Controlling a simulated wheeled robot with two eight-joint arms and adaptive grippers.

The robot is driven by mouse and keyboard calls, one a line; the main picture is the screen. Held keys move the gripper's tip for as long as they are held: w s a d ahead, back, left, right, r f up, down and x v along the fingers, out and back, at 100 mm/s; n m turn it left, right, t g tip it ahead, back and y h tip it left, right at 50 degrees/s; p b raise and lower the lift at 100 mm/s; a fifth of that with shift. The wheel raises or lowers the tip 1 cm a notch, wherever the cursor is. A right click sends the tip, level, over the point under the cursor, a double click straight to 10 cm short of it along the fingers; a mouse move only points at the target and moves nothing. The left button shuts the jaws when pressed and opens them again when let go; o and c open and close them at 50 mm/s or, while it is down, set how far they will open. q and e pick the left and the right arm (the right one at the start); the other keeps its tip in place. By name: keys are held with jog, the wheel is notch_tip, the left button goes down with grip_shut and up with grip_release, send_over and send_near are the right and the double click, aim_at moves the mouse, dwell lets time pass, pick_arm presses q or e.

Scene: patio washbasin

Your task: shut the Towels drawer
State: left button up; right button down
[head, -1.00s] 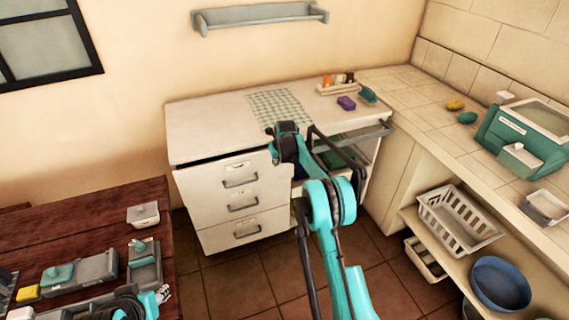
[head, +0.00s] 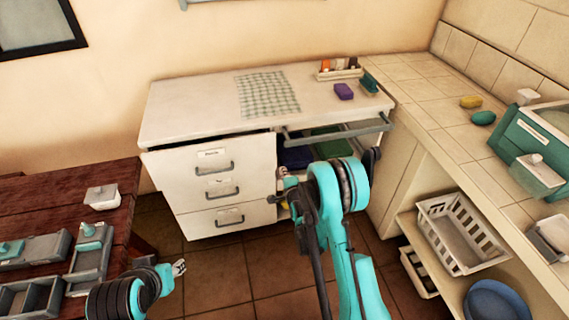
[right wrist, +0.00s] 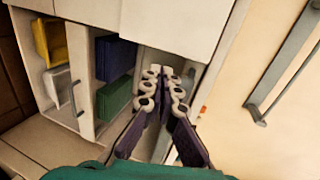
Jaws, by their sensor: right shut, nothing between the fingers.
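A white cabinet has a stack of drawers on its left side. The top drawer (head: 212,168) stands out a little, with a dark gap along its upper edge; its label is too small to read surely. The middle drawer (head: 208,190) and bottom drawer (head: 215,218) sit below it. My right gripper (head: 283,190) is low beside the drawer fronts, partly hidden by its arm. In the right wrist view its fingers (right wrist: 163,90) are together and empty, near a pale front with a grey handle (right wrist: 262,110). My left gripper (head: 179,267) is small at lower left; its jaws are unclear.
An open compartment right of the drawers holds a blue item (head: 296,157) and a green item (head: 327,149). A raised grey bar (head: 340,131) runs across its top. A wooden table (head: 60,205) stands at left; a tiled counter (head: 455,130) at right.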

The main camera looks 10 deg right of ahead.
jog(key=w+p, duration=0.2)
jog(key=b, duration=0.2)
send_near(274, 152)
notch_tip(274, 152, down, 2)
jog(key=w, duration=0.2)
jog(key=w+b, duration=0.1)
jog(key=w, duration=0.2)
jog(key=shift+w+d+b, duration=0.1)
jog(key=shift+w+b, duration=0.15)
jog(key=shift+b, duration=0.05)
jog(key=shift+w+r, duration=0.15)
jog(key=shift+w, duration=0.2)
